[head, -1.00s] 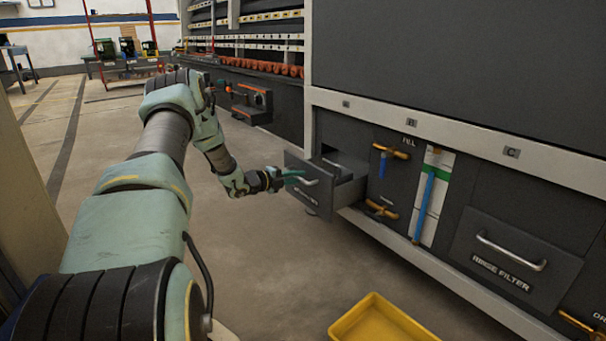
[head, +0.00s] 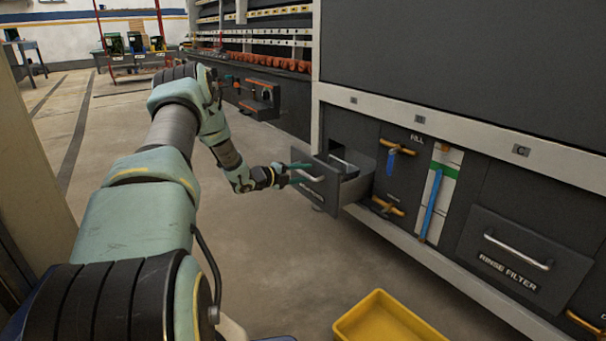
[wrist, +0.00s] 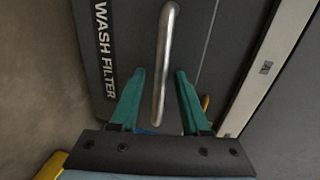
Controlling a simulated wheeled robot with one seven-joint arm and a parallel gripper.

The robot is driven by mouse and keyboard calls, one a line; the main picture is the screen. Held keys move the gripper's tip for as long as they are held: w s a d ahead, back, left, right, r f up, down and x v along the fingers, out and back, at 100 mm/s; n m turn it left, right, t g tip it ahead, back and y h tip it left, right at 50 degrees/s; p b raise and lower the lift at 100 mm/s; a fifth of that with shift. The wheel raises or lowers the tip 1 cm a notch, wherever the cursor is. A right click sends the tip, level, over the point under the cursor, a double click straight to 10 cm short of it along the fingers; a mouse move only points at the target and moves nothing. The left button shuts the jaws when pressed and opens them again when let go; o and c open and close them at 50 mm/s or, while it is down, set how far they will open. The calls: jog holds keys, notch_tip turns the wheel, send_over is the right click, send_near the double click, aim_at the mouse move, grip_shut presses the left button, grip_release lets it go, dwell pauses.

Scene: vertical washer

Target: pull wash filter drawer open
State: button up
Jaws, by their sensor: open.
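The wash filter drawer (head: 325,183) sticks out of the left end of the dark washer's lower front, with its inside showing from above. Its grey front and "WASH FILTER" label (wrist: 105,50) fill much of the wrist view. The metal bar handle (wrist: 163,60) runs nearly upright there. My gripper (wrist: 160,72) has its green fingers spread, one on each side of the handle, with gaps to it. In the head view my gripper (head: 300,174) is at the drawer front. Whether the fingers touch the drawer face cannot be told.
The rinse filter drawer (head: 520,260) is closed at the right. A yellow tray (head: 385,318) lies on the floor below. The floor left of the drawer is clear.

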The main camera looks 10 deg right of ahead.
jog(key=p+v, duration=0.3)
jog(key=v, duration=0.7)
jog(key=shift+a, duration=0.25)
jog(key=shift+s+r, duration=0.1)
jog(key=shift+s, duration=0.05)
jog(key=w+a+r+n+t+y+p, duration=0.2)
jog(key=a+r+n+y, duration=0.2)
jog(key=r+n+y, duration=0.3)
jog(key=s+a+r+n+y+p, duration=0.1)
jog(key=s+a+r+n+y, duration=0.3)
jog(key=s+a+r+n, duration=0.4)
jog(key=s+a+r+n+g+y+p, duration=0.1)
jog(key=s+r+n+g+y, duration=0.15)
jog(key=s+n, duration=0.75)
jog(key=s+r+n+g+y+p, duration=0.15)
jog(key=s+n+g, duration=0.3)
jog(key=s, duration=1.25)
notch_tip(320, 180, up, 39)
jog(key=h+p, duration=0.1)
jog(key=p, duration=3.6)
jog(key=shift+s+f+p, duration=0.2)
jog(key=shift+p, duration=0.2)
